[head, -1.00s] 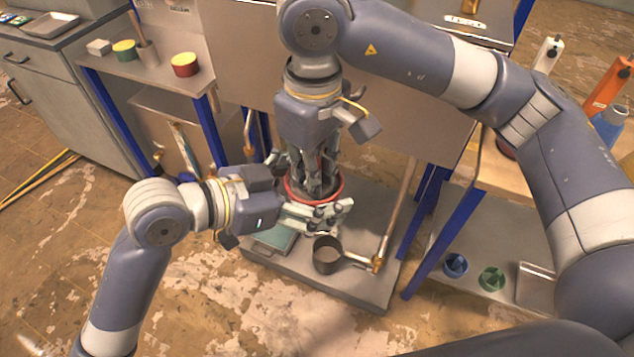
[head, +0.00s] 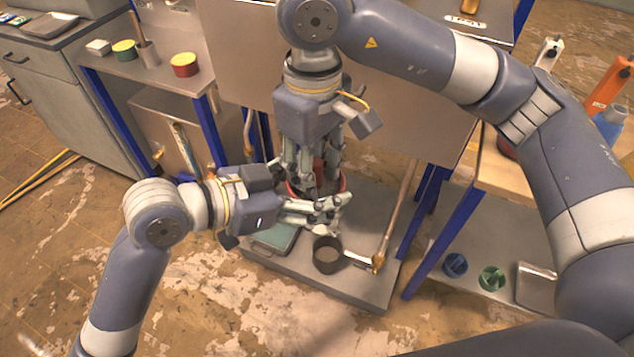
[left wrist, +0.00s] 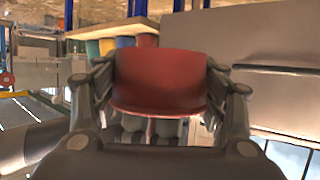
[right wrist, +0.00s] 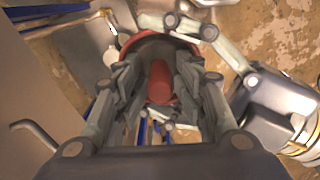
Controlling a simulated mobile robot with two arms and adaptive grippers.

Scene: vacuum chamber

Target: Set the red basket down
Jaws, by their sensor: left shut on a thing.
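The red basket (left wrist: 160,80) fills the middle of the left wrist view, between the fingers of my left gripper (head: 326,209), which is shut on it from the left side. In the head view only parts of its red rim (head: 344,184) show; the fingers hide the rest. My right gripper (head: 312,182) points down into the basket from above, its fingers spread apart. In the right wrist view a red piece (right wrist: 160,80) shows between those fingers without clear contact; I cannot tell what it is. Whether the basket touches the grey platform (head: 360,285) below is hidden.
On the platform stand a dark round pan (head: 327,256) and a flat green box (head: 271,238), close to the basket. A copper pipe (head: 396,220) rises at the right. Several small items sit on the left bench (head: 165,88). The platform's front strip is bare.

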